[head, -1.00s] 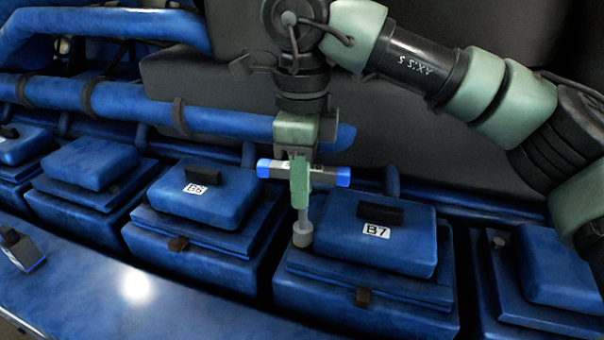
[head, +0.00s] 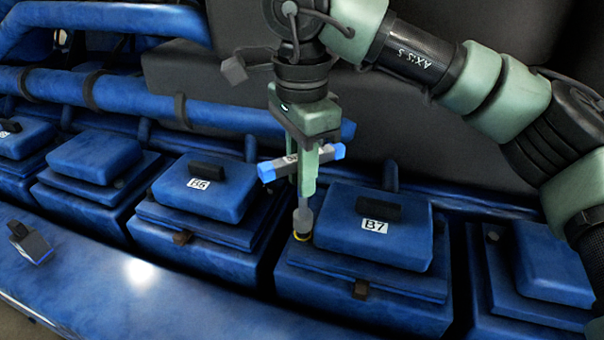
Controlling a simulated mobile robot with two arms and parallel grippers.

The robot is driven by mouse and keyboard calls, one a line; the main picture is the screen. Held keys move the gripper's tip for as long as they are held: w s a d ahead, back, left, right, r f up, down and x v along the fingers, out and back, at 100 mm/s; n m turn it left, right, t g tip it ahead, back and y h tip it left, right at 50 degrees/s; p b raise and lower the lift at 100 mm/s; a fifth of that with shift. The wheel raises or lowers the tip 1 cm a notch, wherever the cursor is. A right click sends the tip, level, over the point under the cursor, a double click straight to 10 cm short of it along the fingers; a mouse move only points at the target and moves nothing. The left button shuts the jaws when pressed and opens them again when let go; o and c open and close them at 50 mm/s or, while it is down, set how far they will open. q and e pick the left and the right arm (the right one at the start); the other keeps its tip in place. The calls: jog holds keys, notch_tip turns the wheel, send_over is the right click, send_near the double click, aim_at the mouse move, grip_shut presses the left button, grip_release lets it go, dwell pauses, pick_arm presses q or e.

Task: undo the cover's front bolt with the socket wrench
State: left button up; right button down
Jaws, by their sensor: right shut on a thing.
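My right gripper (head: 308,170) is shut on the socket wrench (head: 326,153), gripping its grey bar with blue ends. The wrench's shaft points down, and its grey socket (head: 302,218) stands at the left edge of the blue cover labelled B7 (head: 375,228). The bolt head under the socket is hidden. My left gripper is out of view.
A similar blue cover labelled B6 (head: 203,190) stands to the left, and another unlabelled one (head: 555,262) to the right. A blue pipe (head: 140,103) runs behind. A small grey and black object (head: 30,243) lies on the front blue ledge (head: 95,285).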

jog(key=shift+m+b, duration=0.4)
jog(key=shift+m, duration=0.2)
jog(key=m+b, duration=0.1)
jog(key=m, duration=0.3)
jog(key=m+b, duration=0.1)
jog(key=m, duration=0.1)
jog(key=shift+m, duration=0.3)
jog(key=m+b, duration=0.2)
jog(key=m, duration=0.2)
jog(key=shift+d+m, duration=0.1)
jog(key=shift+m, duration=0.2)
jog(key=m+b, duration=0.2)
jog(key=m, duration=0.2)
jog(key=shift+m, duration=0.4)
jog(key=m+b, duration=0.2)
jog(key=m, duration=0.2)
jog(key=shift+m, duration=0.4)
jog(key=m+b, duration=0.1)
jog(key=m, duration=0.2)
jog(key=shift+m, duration=0.4)
jog(key=m+b, duration=0.2)
jog(key=m, duration=0.3)
jog(key=shift+m+b, duration=0.4)
jog(key=shift+m, duration=0.7)
jog(key=shift+d+r, duration=0.1)
jog(key=shift+w, duration=0.1)
